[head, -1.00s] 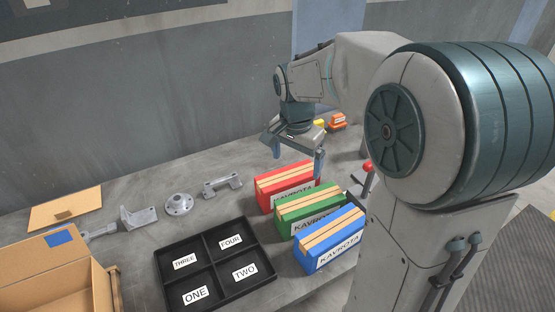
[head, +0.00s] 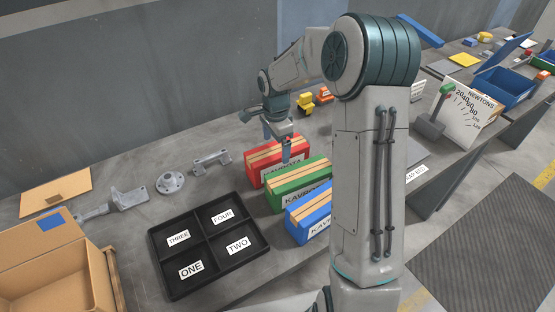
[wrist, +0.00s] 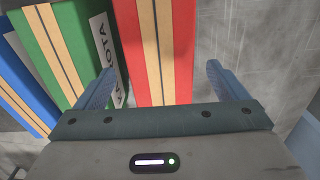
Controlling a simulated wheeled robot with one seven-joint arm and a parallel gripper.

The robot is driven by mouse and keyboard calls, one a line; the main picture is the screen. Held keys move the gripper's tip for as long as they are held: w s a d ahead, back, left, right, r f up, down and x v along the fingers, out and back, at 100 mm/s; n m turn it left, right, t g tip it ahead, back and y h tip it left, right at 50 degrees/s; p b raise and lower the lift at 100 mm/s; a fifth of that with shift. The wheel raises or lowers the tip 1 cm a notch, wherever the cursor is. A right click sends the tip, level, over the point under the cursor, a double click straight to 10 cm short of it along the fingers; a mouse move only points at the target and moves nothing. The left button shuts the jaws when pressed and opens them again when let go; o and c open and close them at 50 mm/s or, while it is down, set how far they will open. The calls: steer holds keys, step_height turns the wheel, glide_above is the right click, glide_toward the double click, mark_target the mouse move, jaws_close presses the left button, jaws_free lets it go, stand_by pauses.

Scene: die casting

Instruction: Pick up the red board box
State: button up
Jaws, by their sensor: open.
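The red board box (head: 259,163) stands at the back of a row of three boxes on the table, with tan strips along its top and a label on its side. My gripper (head: 277,146) is open above it, one finger near its front side and the other toward the back. In the wrist view the red box (wrist: 126,40) lies between my two blue fingers (wrist: 160,88), nearer the left one. The left finger overlaps the gap between the red and green boxes. I cannot tell whether either finger touches the red box.
The green box (head: 283,190) stands close in front of the red box, and the blue box (head: 294,226) beyond it. A black compartment tray (head: 163,273) lies to the left. Metal parts (head: 170,183) and yellow and orange toys (head: 305,103) lie behind.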

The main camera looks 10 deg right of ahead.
mark_target(277, 149)
steer(key=shift+w+d+f+p, duration=0.1)
steer(key=shift+f+p, duration=0.2)
steer(key=shift+f, duration=1.15)
steer(key=shift+d+f+p, duration=0.1)
steer(key=shift+f+p, duration=0.15)
steer(key=shift+f, duration=1.15)
steer(key=c, duration=1.3)
steer(key=shift+r, duration=0.1)
steer(key=c, duration=0.4)
steer(key=shift+o, duration=0.2)
steer(key=shift+r, duration=0.15)
